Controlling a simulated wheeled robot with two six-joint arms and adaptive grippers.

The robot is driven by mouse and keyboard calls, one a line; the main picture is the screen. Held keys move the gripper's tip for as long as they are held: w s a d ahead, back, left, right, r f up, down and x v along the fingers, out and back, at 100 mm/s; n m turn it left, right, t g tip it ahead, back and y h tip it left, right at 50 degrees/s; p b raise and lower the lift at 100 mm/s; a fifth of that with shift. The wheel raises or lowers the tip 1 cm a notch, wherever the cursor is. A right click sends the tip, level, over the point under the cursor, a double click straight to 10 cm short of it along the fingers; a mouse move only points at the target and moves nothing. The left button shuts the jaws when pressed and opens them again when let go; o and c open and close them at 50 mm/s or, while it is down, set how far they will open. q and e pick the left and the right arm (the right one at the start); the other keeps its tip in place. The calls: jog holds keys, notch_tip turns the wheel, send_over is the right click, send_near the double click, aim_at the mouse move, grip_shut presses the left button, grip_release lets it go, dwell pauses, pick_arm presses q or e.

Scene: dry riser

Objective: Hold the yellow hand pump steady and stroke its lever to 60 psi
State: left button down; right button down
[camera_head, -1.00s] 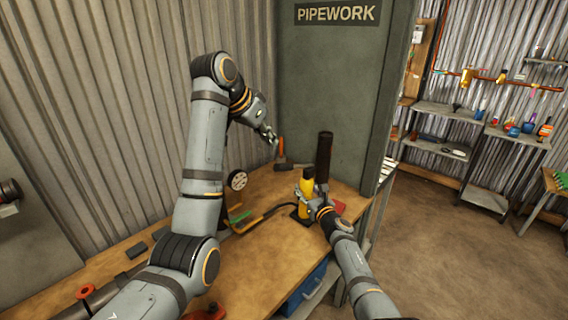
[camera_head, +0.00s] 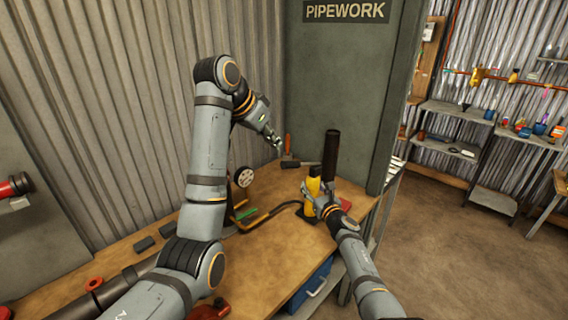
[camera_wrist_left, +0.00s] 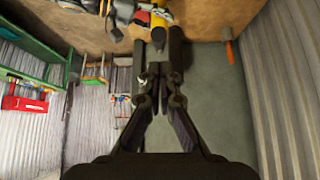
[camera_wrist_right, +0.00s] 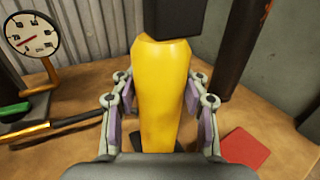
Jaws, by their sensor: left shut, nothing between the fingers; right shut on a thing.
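The yellow hand pump (camera_head: 313,186) stands upright on the bench. My right gripper (camera_head: 315,197) is shut around its yellow body, which fills the right wrist view (camera_wrist_right: 163,95) between the fingers. A black block (camera_wrist_right: 178,15) tops the body there; I cannot tell whether it is the lever. My left gripper (camera_head: 280,147) is shut and empty, above the bench to the upper left of the pump. Its closed fingers also show in the left wrist view (camera_wrist_left: 157,72). A round gauge (camera_wrist_right: 32,37) stands left of the pump, its reading too unclear to tell.
A tall dark cylinder (camera_head: 331,156) stands just behind the pump. A hammer with an orange handle (camera_head: 287,144) is near the back wall. A red flat piece (camera_wrist_right: 243,149) lies right of the pump.

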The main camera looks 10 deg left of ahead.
aim_at(281, 164)
pick_arm(q)
jog(key=shift+x, duration=3.55)
jog(key=shift+s+f, duration=0.1)
jog(key=shift+f, duration=2.15)
jog(key=shift+s+a+r, duration=0.25)
jog(key=shift+s+a, duration=0.2)
jog(key=shift+s, duration=0.15)
jog(key=shift+s+a+r, duration=0.3)
jog(key=shift+s+a, duration=0.1)
jog(key=shift+s, duration=0.2)
